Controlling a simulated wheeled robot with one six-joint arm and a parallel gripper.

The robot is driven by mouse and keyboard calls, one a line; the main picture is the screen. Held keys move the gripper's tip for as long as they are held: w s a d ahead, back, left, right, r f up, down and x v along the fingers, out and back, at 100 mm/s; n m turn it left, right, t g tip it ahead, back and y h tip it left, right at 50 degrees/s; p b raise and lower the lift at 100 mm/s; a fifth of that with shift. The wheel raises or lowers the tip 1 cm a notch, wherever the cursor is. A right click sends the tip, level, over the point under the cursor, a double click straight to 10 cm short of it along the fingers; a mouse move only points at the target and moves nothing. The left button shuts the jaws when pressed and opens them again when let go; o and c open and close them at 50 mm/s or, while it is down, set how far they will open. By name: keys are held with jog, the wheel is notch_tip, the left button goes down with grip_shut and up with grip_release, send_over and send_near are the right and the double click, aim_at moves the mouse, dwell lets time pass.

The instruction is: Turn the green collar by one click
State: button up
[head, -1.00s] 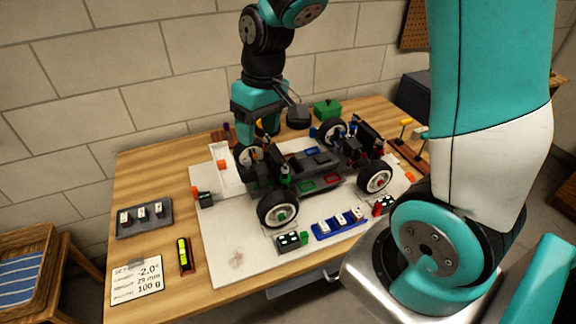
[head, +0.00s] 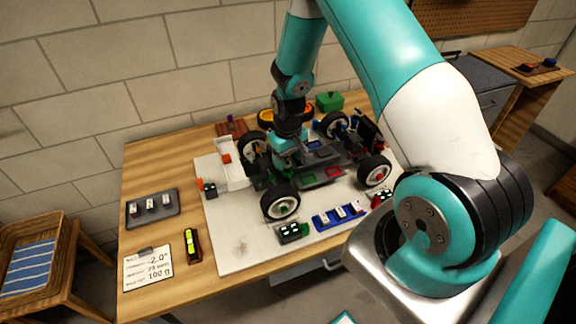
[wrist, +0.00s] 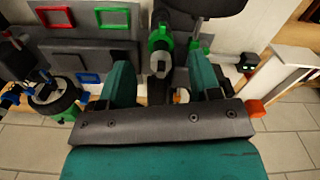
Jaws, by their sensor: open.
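The RC car chassis (head: 320,175) stands on a white board with its wheels on. In the wrist view, an upright shock with a green collar (wrist: 160,40) shows between the two teal fingers of my gripper (wrist: 162,68). The fingers are open, one on each side, with visible gaps to the shock. Whether they are level with the collar I cannot tell. Another green ring (wrist: 58,108) shows on a dark part at the lower left. In the head view, my gripper (head: 287,160) is low over the car's left end and hides the shock there.
A white board (head: 235,245) lies under the car. A blue tray (head: 338,217) and a small black-and-green block (head: 292,232) are in front. A grey tray (head: 152,208), a yellow level (head: 193,245) and a note card (head: 148,268) lie at left. The front wheel (head: 281,202) is close to my gripper.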

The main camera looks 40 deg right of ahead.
jog(key=shift+f+p, duration=0.3)
jog(key=shift+f, duration=1.9)
jog(key=shift+c, duration=0.4)
jog(key=c, duration=0.8)
jog(key=shift+c, duration=0.2)
jog(key=m+b, duration=0.1)
jog(key=m, duration=0.2)
jog(key=shift+m+b, duration=0.3)
jog(key=shift+w+a+m+b, duration=0.1)
jog(key=shift+m+b, duration=0.55)
jog(key=shift+m, duration=1.35)
jog(key=shift+r, duration=0.1)
